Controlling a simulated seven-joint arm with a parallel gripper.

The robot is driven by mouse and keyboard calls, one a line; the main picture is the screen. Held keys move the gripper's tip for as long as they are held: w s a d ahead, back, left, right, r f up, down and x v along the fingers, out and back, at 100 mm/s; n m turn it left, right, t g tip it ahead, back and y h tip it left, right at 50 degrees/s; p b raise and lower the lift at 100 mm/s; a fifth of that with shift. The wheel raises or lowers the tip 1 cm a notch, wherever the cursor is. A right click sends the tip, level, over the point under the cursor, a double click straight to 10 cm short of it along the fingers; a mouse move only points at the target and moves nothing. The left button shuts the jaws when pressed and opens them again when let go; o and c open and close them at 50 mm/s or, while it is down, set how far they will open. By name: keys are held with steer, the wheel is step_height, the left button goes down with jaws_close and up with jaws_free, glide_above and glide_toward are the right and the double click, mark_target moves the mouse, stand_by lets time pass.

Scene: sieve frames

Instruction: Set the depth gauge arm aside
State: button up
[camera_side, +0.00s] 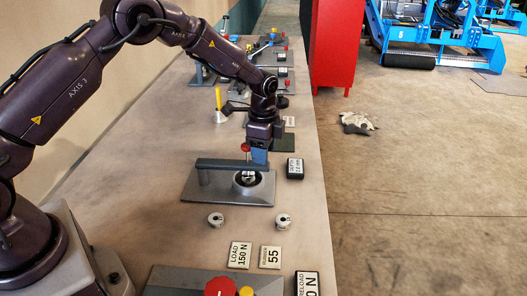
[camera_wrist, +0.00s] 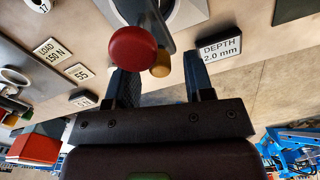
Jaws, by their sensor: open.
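The depth gauge arm is a dark grey bar (camera_side: 232,163) lying level above a grey base plate (camera_side: 196,188), on a short post at its left. Its right end is over a round dished seat (camera_side: 264,190). A red knob (camera_side: 246,148) stands up near that end; in the wrist view the red knob (camera_wrist: 133,47) looms in front of the left finger, with a small brass-coloured knob (camera_wrist: 160,64) beside it. My gripper (camera_side: 259,158) is open and points down at the bar's right end. In the wrist view its two blue fingers (camera_wrist: 158,72) are apart; contact cannot be told.
A display (camera_wrist: 220,48) reading DEPTH 2.0 mm is right of the plate. A red-knobbed fixture (camera_side: 220,287) is nearest. Other fixtures (camera_side: 275,75) stand farther back.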

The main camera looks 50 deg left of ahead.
steer(key=shift+f, duration=0.45)
steer(key=shift+c, duration=0.5)
jaws_close()
steer(key=shift+w+a, duration=0.1)
